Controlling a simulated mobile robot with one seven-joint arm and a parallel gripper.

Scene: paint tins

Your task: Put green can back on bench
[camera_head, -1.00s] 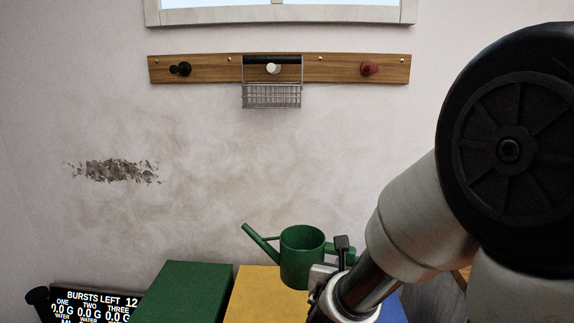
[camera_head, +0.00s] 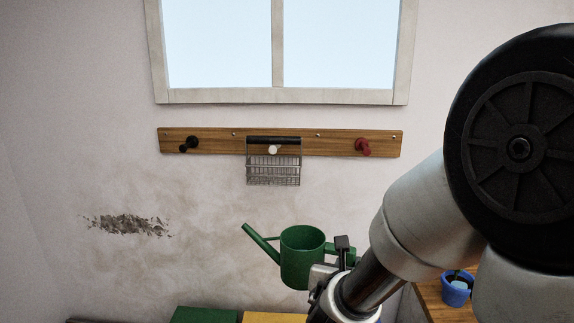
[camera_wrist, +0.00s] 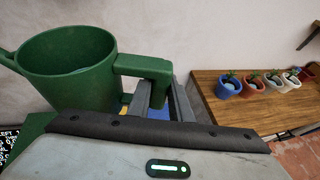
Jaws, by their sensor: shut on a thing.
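The green can (camera_head: 301,258) is a green watering can with its spout pointing up and left in the head view. It is upright and held in the air in front of the wall. My gripper (camera_head: 343,262) is shut on its handle at the right side of the can. In the wrist view, the can (camera_wrist: 75,70) fills the upper left, and my gripper (camera_wrist: 165,101) closes around the handle's lower part. The can's inside looks dark and its bottom is hidden. A wooden bench (camera_wrist: 262,103) with several small plant pots stands to the right.
A blue pot (camera_head: 457,288) stands at the bench's left side in the head view. A wooden peg rail (camera_head: 220,142) with a hanging wire basket (camera_head: 273,170) is on the wall. Green (camera_head: 205,315) and yellow (camera_head: 273,318) surfaces lie below the can. The bench front is bare.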

